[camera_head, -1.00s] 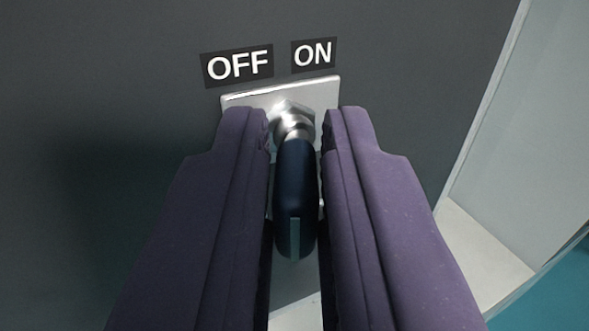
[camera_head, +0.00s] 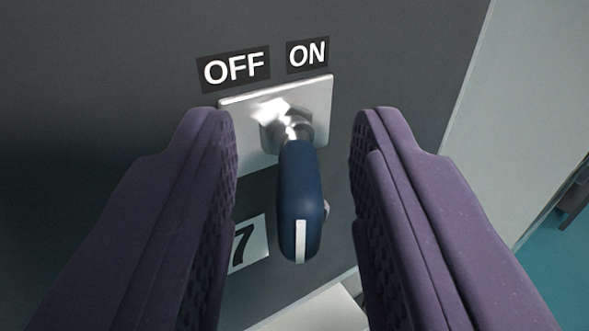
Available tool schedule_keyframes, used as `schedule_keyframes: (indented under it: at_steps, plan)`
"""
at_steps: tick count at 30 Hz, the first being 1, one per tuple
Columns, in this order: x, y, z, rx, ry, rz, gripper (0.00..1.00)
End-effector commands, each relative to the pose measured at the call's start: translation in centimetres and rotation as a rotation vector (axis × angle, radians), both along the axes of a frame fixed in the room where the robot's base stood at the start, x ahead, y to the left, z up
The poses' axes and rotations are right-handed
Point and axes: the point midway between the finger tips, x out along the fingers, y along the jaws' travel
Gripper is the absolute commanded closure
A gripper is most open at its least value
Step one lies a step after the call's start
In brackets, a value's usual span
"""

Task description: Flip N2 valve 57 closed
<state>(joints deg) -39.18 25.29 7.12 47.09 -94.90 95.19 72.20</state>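The valve is a dark blue lever handle (camera_head: 301,205) with a white stripe at its end. It sits on a metal stem in front of a silver plate (camera_head: 245,125) on a dark grey panel. An OFF label (camera_head: 234,68) is at the upper left of the plate and an ON label (camera_head: 308,55) at the upper right. The handle points toward me and down in the picture. My gripper (camera_head: 292,135) has two purple fingers, open, one on each side of the handle with a gap to both. A white label (camera_head: 248,245) showing a 7 is partly hidden behind the left finger.
The dark grey panel (camera_head: 110,60) fills the left and middle of the view. A pale grey surface (camera_head: 500,110) stands to the right of it, with teal floor (camera_head: 560,255) beyond. A pale ledge (camera_head: 325,308) shows below the handle.

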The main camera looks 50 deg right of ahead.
Motion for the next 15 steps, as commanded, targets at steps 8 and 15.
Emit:
schedule_keyframes:
  at_steps: [8, 15]
  plan:
    - [-0.5, 0.7, -0.1, -0.001, 0.001, 0.002, 0.63]
    - [-3.2, 4.1, -0.2, 0.000, 0.001, 0.004, 0.63]
